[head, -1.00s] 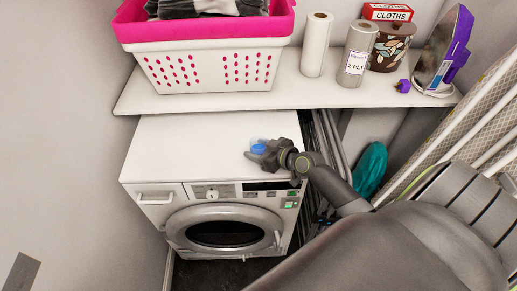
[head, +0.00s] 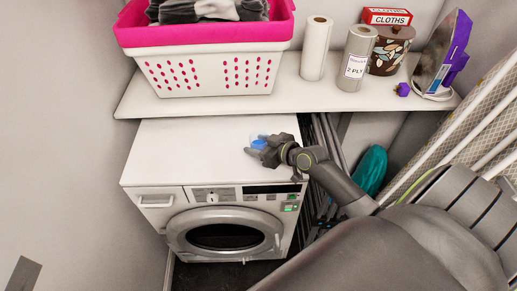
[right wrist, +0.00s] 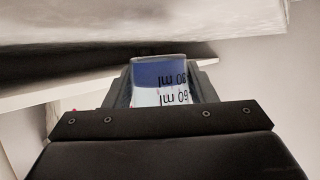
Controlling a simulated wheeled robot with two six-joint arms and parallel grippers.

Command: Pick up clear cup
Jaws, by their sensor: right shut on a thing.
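The clear cup (head: 257,144) shows as a small blue-tinted thing at the right of the dryer top. In the right wrist view the cup (right wrist: 160,75) sits between the two fingers, clear with a blue band and dark ml marks printed upside down. My right gripper (head: 258,153) is shut on the cup. The gripper hides part of the cup in the head view, and I cannot tell whether its base is clear of the dryer top. My left gripper is not in view.
The white dryer (head: 190,155) has free room on top at the left. A shelf (head: 215,108) above it holds a pink and white basket (head: 205,70), paper rolls (head: 316,48), a cloths box (head: 388,16), a patterned tin (head: 390,50) and an iron (head: 440,60). An ironing board (head: 470,125) leans at right.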

